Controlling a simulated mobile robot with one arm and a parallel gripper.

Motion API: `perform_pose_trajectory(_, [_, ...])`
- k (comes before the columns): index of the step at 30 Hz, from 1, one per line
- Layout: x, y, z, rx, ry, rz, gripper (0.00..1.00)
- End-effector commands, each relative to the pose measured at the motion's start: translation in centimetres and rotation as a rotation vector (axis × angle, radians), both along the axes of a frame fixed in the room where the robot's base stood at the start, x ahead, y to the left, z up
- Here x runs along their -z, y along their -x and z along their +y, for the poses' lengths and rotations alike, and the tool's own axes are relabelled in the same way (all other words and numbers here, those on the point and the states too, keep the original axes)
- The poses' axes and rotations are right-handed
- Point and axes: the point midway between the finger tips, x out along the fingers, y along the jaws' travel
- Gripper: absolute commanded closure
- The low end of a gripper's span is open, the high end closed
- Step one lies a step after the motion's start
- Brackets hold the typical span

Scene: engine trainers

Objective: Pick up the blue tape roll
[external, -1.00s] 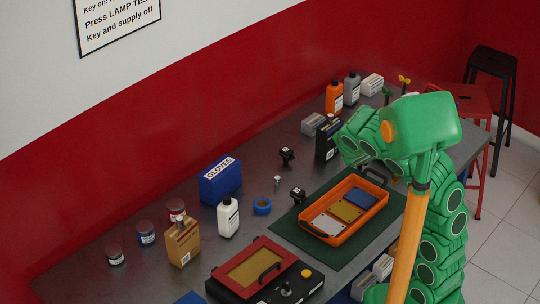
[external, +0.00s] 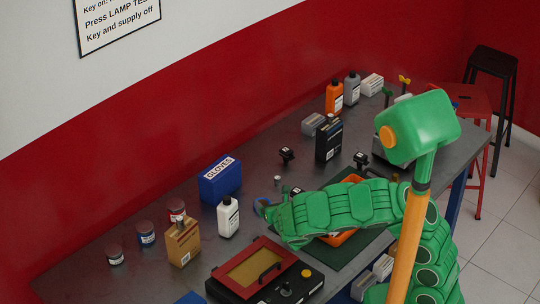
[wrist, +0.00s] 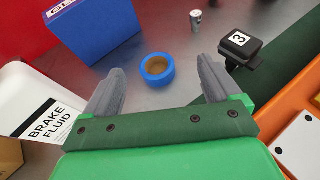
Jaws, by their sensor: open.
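The blue tape roll (wrist: 157,69) lies flat on the grey table, ahead of my gripper (wrist: 158,88) in the wrist view. It sits between the lines of the two grey fingers, a little beyond their tips. The fingers are spread apart with nothing between them. In the external view the roll (external: 262,204) is partly hidden by the end of my green arm, and my gripper (external: 265,210) is beside it; its fingers are hard to make out there.
A white brake fluid bottle (wrist: 38,112) stands close on the left, with the blue gloves box (wrist: 92,30) behind. A black block marked 3 (wrist: 241,45) and the orange tray (wrist: 300,125) are on the right. A small metal cylinder (wrist: 196,21) stands beyond the roll.

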Motion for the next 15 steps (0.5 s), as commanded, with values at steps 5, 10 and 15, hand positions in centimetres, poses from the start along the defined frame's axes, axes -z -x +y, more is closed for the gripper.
perform_pose_trajectory(5, [1.6, 1.1, 0.9, -0.044, 0.039, 0.018, 0.10])
perform_pose_trajectory(10, [1.9, 0.4, 1.1, -0.044, 0.038, 0.018, 0.10])
perform_pose_trajectory(15, [2.3, -0.6, 1.5, -0.044, 0.037, 0.018, 0.10])
